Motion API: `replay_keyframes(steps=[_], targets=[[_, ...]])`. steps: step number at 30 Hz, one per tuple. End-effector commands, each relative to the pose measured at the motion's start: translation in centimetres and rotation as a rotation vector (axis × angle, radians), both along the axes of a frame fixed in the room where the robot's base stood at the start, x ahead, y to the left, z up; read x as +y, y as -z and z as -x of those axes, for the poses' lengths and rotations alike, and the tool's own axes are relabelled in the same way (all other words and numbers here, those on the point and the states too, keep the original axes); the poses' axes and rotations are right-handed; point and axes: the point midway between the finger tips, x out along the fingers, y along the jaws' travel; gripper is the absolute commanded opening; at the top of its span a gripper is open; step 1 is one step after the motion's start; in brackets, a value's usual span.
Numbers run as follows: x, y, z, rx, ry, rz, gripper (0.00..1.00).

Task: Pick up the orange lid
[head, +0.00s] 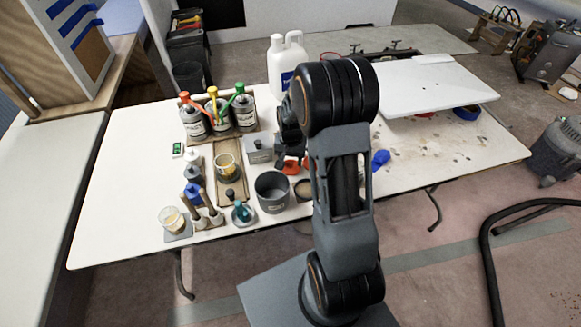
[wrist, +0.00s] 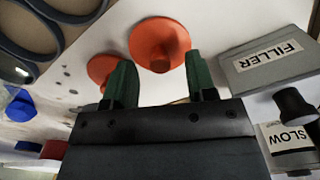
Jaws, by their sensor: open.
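Two orange, round, cone-topped pieces show in the wrist view. The nearer orange lid (wrist: 160,43) lies on the white table, seen between and just beyond my fingertips. The second orange piece (wrist: 101,68) is partly hidden behind my left finger. In the head view small orange patches (head: 291,167) show beside my arm, mostly covered by it. My gripper (wrist: 159,62) is open, its two green fingers apart and nothing held between them. I cannot tell whether a finger touches the second piece.
A grey box marked FILLER (wrist: 270,68) stands close right of the fingers, with a container marked SLOW (wrist: 288,140) below it. Dark rings (wrist: 30,30) lie at upper left. A grey pot (head: 272,192) stands near the table's front edge. Bare white table (head: 130,170) lies far left.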

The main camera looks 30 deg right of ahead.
Motion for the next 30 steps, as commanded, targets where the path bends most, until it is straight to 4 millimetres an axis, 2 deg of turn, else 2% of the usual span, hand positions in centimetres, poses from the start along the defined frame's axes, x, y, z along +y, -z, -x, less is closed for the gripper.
replay_keyframes(steps=[4,12,27,30], targets=[[0.00,1.04,0.02,0.001,0.000,-0.001,0.52],[0.00,1.12,0.01,0.000,0.000,0.000,0.51],[-0.01,1.09,0.01,-0.001,0.000,0.001,0.03],[-0.01,1.08,0.01,-0.001,0.000,0.001,0.00]])
